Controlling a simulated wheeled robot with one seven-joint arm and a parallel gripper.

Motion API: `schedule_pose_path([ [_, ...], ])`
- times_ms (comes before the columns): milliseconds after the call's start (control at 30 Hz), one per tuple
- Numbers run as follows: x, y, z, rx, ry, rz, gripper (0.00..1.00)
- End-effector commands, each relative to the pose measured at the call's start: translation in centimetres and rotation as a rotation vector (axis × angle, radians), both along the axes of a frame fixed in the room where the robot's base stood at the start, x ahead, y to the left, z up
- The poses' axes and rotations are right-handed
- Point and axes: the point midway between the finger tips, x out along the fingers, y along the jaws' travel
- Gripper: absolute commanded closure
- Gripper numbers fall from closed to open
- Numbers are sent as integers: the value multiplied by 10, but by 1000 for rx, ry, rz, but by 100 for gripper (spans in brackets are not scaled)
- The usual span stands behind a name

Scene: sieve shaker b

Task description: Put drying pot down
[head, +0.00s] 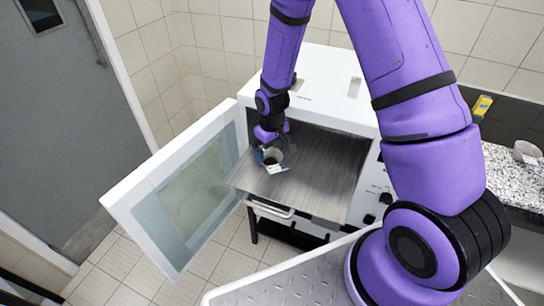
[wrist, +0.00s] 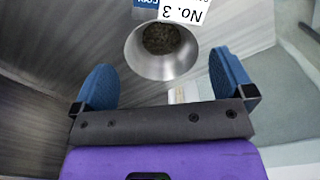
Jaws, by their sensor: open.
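The drying pot (head: 274,157) is a small metal pot on the pulled-out metal shelf (head: 312,185) of the white oven, near the shelf's left side. In the wrist view the pot (wrist: 135,50) has a round mouth with dark grainy contents and a white tag reading "No. 3". My gripper (head: 266,148) is at the pot. In the wrist view its two blue fingers (wrist: 162,64) are spread apart, one to each side of the pot's near end, with visible gaps. The pot's underside is hidden.
The oven door (head: 128,203) stands wide open at the left of the shelf. The oven top (head: 325,75) is above and behind. A speckled counter (head: 515,175) with a small bowl (head: 527,152) is at the right. Bare shelf lies right of the pot.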

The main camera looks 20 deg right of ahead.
Motion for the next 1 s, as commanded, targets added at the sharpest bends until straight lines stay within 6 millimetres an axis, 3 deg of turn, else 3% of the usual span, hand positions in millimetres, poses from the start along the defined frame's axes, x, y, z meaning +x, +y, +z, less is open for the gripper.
schedule_pose_path([
  [200,0,0,40,0,-3,0,0],
  [400,0,0,63,0,-1,-1,0],
  [1000,-1,-1,77,-1,-4,-3,0],
])
